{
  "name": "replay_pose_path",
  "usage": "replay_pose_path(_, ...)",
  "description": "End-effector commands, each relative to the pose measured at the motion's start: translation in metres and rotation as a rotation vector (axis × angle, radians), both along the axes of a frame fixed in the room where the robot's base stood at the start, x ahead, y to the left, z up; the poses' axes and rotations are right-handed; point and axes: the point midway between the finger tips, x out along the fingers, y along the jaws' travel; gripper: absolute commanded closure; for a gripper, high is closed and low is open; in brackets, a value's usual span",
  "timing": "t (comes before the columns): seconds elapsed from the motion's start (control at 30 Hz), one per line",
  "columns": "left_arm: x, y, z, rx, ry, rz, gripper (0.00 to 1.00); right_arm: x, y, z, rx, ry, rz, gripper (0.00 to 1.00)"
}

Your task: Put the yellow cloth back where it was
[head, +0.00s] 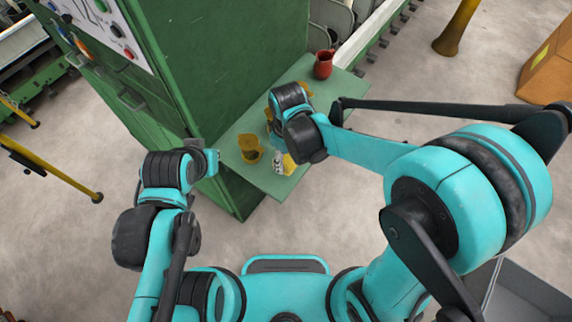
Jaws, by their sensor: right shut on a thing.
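A small bright yellow piece (290,165), which looks like the yellow cloth, shows at the front edge of the green shelf (285,187). My right gripper (278,157) is small and partly hidden beneath my right wrist. It is beside the yellow piece and appears shut on it. I cannot tell whether the cloth touches the shelf.
An amber cup (250,149) stands on the shelf just left of my right gripper. A red jug (323,64) stands at the far end. Another amber thing (305,88) is partly hidden by my wrist. The green cabinet (215,60) walls the shelf's left side.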

Motion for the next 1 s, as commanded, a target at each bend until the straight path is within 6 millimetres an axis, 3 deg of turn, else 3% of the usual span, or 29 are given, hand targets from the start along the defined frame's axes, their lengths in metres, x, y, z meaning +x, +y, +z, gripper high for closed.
replay_pose_path(0.33, 0.000, 0.000, -0.009, 0.000, 0.000, 0.000, 1.00, -0.003, 0.004, -0.040, 0.000, 0.000, -0.002, 0.76)
replay_pose_path(0.77, 0.000, 0.000, -0.013, 0.000, 0.000, 0.000, 1.00, -0.003, 0.004, -0.047, 0.000, 0.000, -0.002, 0.76)
replay_pose_path(0.8, 0.000, 0.000, -0.013, 0.000, 0.000, 0.000, 1.00, -0.003, 0.004, -0.047, 0.000, 0.000, -0.002, 0.40)
replay_pose_path(0.87, 0.000, 0.000, -0.012, 0.000, 0.000, 0.000, 1.00, -0.003, 0.004, -0.046, 0.000, 0.000, -0.002, 0.24)
replay_pose_path(1.0, 0.000, 0.000, -0.012, 0.000, 0.000, 0.000, 1.00, -0.003, 0.004, -0.046, 0.000, 0.000, -0.002, 0.24)
